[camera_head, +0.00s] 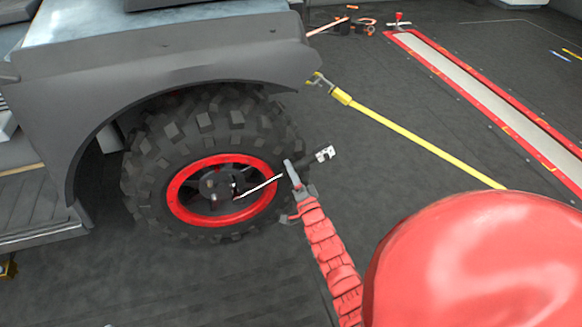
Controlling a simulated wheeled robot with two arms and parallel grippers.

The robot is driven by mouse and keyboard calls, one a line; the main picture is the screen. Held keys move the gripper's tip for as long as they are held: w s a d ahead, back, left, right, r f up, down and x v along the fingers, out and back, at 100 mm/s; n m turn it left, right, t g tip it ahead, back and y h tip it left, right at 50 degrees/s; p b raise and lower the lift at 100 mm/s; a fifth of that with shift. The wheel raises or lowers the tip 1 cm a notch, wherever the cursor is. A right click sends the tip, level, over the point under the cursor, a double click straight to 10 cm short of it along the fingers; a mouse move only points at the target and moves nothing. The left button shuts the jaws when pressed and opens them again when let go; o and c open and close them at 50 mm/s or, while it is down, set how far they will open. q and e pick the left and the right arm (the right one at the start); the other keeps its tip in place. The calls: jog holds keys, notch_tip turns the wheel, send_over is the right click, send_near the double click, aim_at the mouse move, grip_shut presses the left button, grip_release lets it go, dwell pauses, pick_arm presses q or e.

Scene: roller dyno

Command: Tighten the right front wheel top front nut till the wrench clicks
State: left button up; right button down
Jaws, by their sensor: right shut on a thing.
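The front wheel (145,175) is a knobby black tire with a red rim (180,205) and a dark hub (212,187), under the grey fender. A wrench (258,188) with a thin silver shaft runs from the hub area up to the right, ending in a dark handle with a pale end. My right gripper (290,172) is shut on the wrench near its handle, just right of the tire. The wrench's head is at the hub's lower right; the nuts are too small to tell apart, and I cannot tell whether it sits on one. My left gripper is not in view.
A yellow strap (420,142) with a hook runs across the floor behind the wheel. A red-edged floor channel (490,100) lies at the right. Orange and black gear (350,25) lies at the back. The dark floor below the wheel is clear.

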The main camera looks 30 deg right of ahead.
jog(key=shift+s+d+f+m+b, duration=0.1)
jog(key=shift+d+f+m+b, duration=0.15)
jog(key=shift+f+m, duration=0.3)
jog(key=shift+s+d+f+m+b, duration=0.1)
jog(key=shift+d+f+m+b, duration=0.2)
jog(key=shift+f, duration=0.35)
dwell(1.0)
jog(key=shift+w+a+r+n+p, duration=0.15)
jog(key=shift+a+r+n+p, duration=0.1)
jog(key=shift+r+n+p, duration=0.35)
jog(key=shift+w+a+r+n+p, duration=0.1)
jog(key=shift+a+r+n+p, duration=0.15)
jog(key=shift+r+p, duration=0.35)
jog(key=shift+r, duration=0.25)
jog(key=shift+a+r, duration=0.1)
jog(key=shift+s, duration=0.15)
jog(key=shift+r+p+v, duration=0.15)
jog(key=shift+p+v, duration=0.4)
jog(key=shift+v, duration=0.35)
jog(key=shift+r+p+v, duration=0.2)
jog(key=shift+p+v, duration=0.3)
jog(key=shift+v, duration=0.4)
jog(key=shift+a+f, duration=0.1)
jog(key=shift+a, duration=0.15)
